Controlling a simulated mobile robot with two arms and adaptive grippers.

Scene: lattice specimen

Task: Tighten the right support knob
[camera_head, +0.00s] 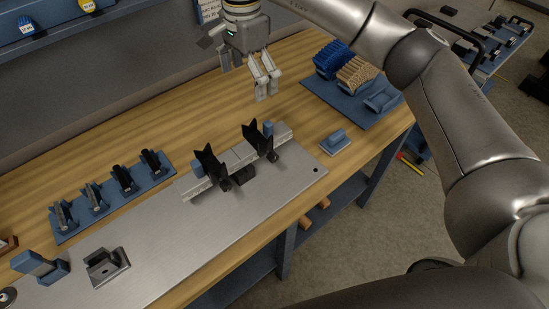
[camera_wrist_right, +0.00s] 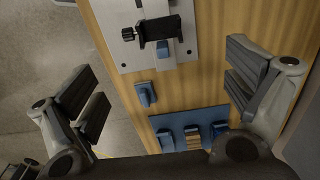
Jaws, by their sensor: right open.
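Two black V-shaped supports stand on a pale rail across the metal plate (camera_head: 230,200). The right support (camera_head: 257,138) has a dark knob (camera_head: 273,156) low on its near side. That support also shows at the top of the right wrist view (camera_wrist_right: 162,27), with its knob (camera_wrist_right: 140,34) on the left. The left support (camera_head: 209,167) has a similar knob (camera_head: 224,184). My right gripper (camera_head: 267,88) is open and empty, above the wood behind the right support and apart from it. Its spread fingers also frame the right wrist view (camera_wrist_right: 165,75). My left gripper is not in view.
A blue tray (camera_head: 376,121) with lattice blocks lies at the back right. A small blue block (camera_head: 334,139) sits right of the rail. A blue rack (camera_head: 66,235) of dark clamps, a blue-topped block (camera_head: 38,265) and a grey fixture (camera_head: 106,266) are at left.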

